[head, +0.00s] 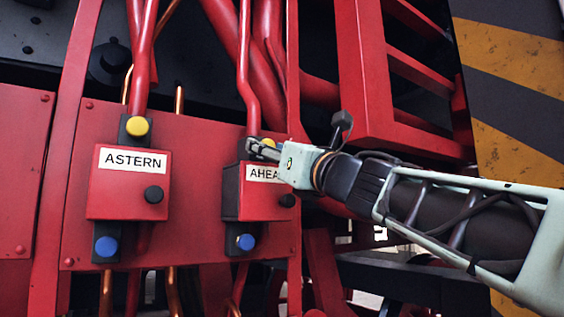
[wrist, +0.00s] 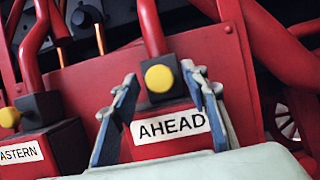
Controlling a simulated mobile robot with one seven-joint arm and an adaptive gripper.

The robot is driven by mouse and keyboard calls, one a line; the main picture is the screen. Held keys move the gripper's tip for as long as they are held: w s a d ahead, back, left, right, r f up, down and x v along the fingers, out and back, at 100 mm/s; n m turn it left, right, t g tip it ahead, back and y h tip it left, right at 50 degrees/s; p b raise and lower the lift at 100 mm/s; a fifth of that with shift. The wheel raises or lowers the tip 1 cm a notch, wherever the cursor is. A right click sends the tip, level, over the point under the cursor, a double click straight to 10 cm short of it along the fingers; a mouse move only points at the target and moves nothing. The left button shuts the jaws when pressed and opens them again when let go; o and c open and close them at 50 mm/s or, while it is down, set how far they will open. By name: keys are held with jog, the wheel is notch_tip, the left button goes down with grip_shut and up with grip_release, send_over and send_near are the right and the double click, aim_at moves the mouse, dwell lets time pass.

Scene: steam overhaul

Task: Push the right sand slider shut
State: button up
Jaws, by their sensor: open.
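The right red box labelled AHEAD (head: 231,196) is mounted on the red panel, and it shows in the wrist view (wrist: 170,150). A yellow button (head: 269,142) sits on a black block at its top, also in the wrist view (wrist: 159,78). A blue button (head: 245,242) is below and a black knob (head: 287,201) is on its front. My gripper (head: 256,146) is at the box's top edge; in the wrist view its open fingers (wrist: 158,74) appear either side of the yellow button. I cannot tell whether they touch anything. My gripper partly hides the label in the head view.
A similar box labelled ASTERN (head: 128,199) stands to the left, with its own yellow, black and blue knobs. Red pipes (head: 245,70) run down from above. A red frame (head: 358,90) and a striped yellow-black surface (head: 515,70) lie to the right.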

jog(key=v, duration=1.2)
jog(key=w+d+f+m+g+h+p, duration=0.1)
jog(key=d+f+m+h, duration=0.6)
jog(key=f+m, duration=0.5)
jog(key=w+d+f+m+g+h+p, duration=0.1)
jog(key=d+f+m+h+p, duration=0.1)
jog(key=d+f+m+h, duration=0.95)
jog(key=s+a+f+m+g+y, duration=0.3)
jog(key=s+f+m, duration=0.5)
jog(key=f, duration=0.4)
jog(key=s+a+f+m+g+y+p, duration=0.1)
jog(key=s+a+f+m+g+y, duration=0.2)
jog(key=s+a+f+m+g, duration=0.2)
jog(key=s+f+m+g, duration=0.3)
jog(key=s+f+m, duration=0.1)
jog(key=f+m, duration=0.2)
jog(key=shift+s+a+f, duration=0.15)
jog(key=shift+s+f, duration=0.05)
jog(key=shift+f, duration=0.4)
